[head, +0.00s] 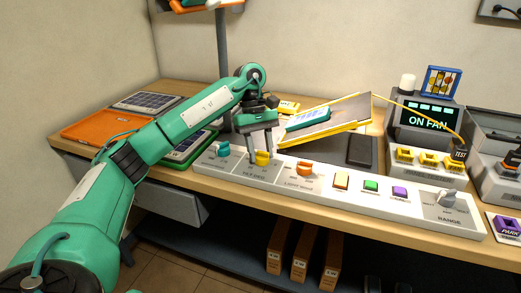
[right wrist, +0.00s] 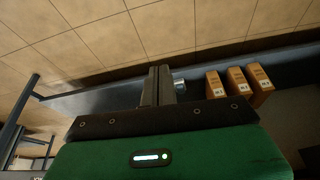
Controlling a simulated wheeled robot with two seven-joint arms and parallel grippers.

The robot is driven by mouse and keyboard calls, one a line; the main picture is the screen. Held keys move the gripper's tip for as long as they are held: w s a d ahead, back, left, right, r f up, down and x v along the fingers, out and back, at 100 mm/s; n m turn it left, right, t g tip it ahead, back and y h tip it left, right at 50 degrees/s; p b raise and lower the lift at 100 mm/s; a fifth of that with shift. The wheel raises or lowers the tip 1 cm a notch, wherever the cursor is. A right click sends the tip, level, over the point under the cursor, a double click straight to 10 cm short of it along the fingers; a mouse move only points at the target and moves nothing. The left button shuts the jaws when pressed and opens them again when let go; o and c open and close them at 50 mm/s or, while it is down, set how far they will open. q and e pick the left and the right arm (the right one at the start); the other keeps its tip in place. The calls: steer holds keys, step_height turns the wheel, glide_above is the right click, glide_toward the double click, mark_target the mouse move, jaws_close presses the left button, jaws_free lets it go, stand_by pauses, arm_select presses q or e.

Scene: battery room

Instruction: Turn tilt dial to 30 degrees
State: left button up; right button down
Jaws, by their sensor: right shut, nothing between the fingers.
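The tilt dial (head: 262,158) is a yellow knob on the white control panel (head: 325,190), above a label that seems to read TILT DEG. My left gripper (head: 260,153) points down at it from above. Its two fingers are a little apart, with tips at the dial's sides; I cannot tell whether they press on it. The dial's pointer and scale are too small and partly hidden to read. Behind the panel a yellow-edged board (head: 325,125) stands tilted, with a blue-white piece on it. My right gripper (right wrist: 160,85) is shut and empty in the right wrist view, below the bench.
A teal knob (head: 222,149) and an orange knob (head: 305,169) flank the dial closely. Brown boxes (head: 300,258) stand on the shelf below, near my right gripper.

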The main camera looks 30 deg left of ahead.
mark_target(261, 152)
arm_select(q)
steer(key=o, duration=0.4)
steer(key=shift+o, duration=0.2)
steer(key=shift+w+a+r, duration=0.1)
steer(key=shift+a+r, duration=0.05)
steer(key=shift+r, duration=0.2)
steer(key=v, duration=0.2)
steer(key=shift+w+a+r, duration=0.1)
steer(key=shift+a+r, duration=0.05)
steer(key=shift+r, duration=0.2)
steer(key=p+v, duration=0.4)
steer(key=v, duration=0.6)
arm_select(e)
step_height(261, 152, down, 9)
steer(key=g, duration=0.1)
steer(key=shift+w+r, duration=0.2)
steer(key=shift+w, duration=0.05)
steer(key=shift+a, duration=0.1)
